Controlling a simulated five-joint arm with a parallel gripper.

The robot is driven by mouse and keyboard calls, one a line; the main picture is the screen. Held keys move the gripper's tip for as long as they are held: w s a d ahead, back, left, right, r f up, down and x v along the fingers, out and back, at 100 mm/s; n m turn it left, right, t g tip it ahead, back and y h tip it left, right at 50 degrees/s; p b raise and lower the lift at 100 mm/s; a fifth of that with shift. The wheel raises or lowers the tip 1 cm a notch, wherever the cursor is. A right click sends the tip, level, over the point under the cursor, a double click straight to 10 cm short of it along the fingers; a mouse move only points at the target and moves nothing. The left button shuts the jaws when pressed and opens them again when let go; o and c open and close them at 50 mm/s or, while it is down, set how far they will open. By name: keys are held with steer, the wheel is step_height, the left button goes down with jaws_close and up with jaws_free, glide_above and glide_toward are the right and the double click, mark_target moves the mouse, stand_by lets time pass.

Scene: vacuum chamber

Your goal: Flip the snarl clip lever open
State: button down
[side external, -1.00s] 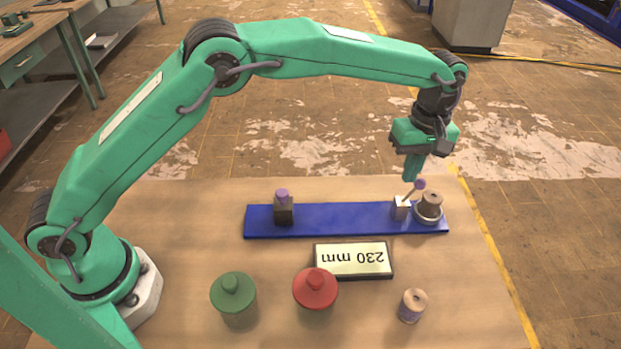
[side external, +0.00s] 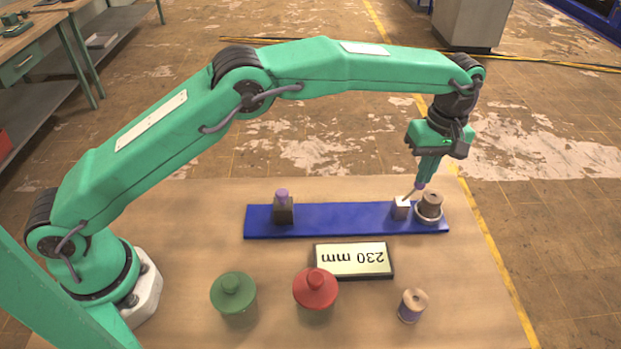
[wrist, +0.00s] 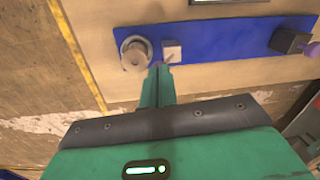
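The lever (side external: 410,194) is a thin rod with a purple knob (side external: 420,186). It rises at a slant to the right from a small white block (side external: 401,209) near the right end of a blue rail (side external: 345,218). My gripper (side external: 423,181) points down with its fingers together, its tips at the knob and partly covering it. In the wrist view the fingers (wrist: 158,70) lie side by side, with the white block (wrist: 172,50) just beyond. The knob is mostly hidden there, and I cannot tell whether the tips touch or pinch it.
A brown spool in a pale ring (side external: 430,207) stands close right of the white block. A dark block with a purple top (side external: 283,208) is on the rail's left. A 230 mm display (side external: 352,260), green jar (side external: 234,294), red jar (side external: 316,290) and loose spool (side external: 412,305) are nearer.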

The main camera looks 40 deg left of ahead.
steer(key=shift+r, duration=0.75)
steer(key=shift+r, duration=0.2)
step_height(320, 180, up, 7)
steer(key=shift+w+d+r, duration=0.15)
steer(key=shift+w, duration=0.15)
stand_by(0.7)
